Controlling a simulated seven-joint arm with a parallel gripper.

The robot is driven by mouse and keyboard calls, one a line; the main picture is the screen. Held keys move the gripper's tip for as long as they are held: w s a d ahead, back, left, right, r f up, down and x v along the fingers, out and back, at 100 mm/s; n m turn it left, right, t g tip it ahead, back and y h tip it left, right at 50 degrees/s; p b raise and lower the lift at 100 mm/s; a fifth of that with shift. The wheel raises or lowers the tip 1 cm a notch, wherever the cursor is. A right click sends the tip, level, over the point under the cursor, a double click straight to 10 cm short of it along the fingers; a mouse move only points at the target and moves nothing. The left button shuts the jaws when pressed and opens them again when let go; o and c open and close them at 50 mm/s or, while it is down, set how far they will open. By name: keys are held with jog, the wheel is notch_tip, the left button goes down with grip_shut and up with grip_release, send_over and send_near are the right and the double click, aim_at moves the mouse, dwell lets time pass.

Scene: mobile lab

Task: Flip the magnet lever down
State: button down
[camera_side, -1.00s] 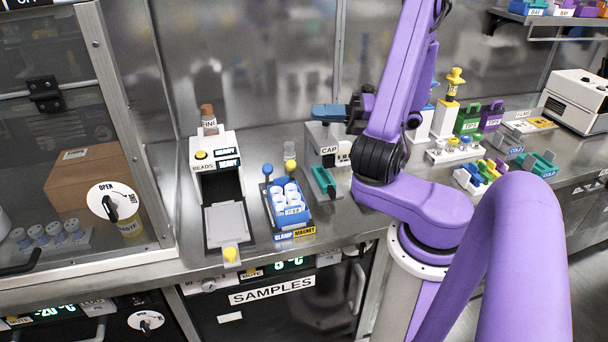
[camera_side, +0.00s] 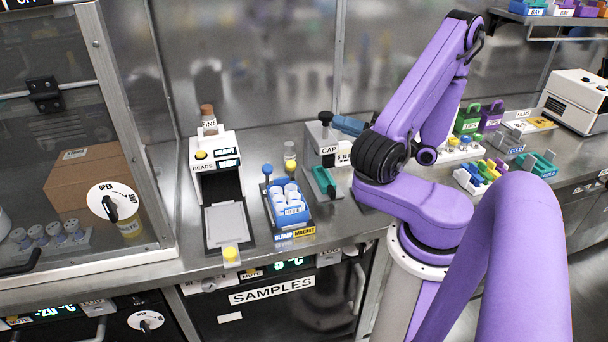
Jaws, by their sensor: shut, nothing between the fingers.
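The blue rack (camera_side: 300,218) holds several white-capped tubes and stands on the bench between the bead unit and the cap unit. Its front carries a blue CLAMP label and a yellow MAGNET label (camera_side: 305,232). The magnet lever, with a yellow knob (camera_side: 291,165), stands up at the rack's back right. The clamp lever, with a blue knob (camera_side: 267,169), stands up at its back left.
The bead unit (camera_side: 208,160) with its grey tray stands left of the rack. The cap unit (camera_side: 328,145) with a green holder (camera_side: 324,183) stands close on the right. The bench in front of the rack is narrow. A glass-fronted enclosure bounds the far left.

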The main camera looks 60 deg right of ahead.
notch_tip(320, 180, down, 19)
jog(key=shift+r, duration=0.1)
dwell(0.9)
jog(key=shift+a, duration=0.1)
send_near(290, 172)
jog(key=w+a+r, duration=0.3)
jog(key=w, duration=0.1)
jog(key=shift+w+r, duration=0.25)
jog(key=shift+r, duration=0.15)
dwell(0.5)
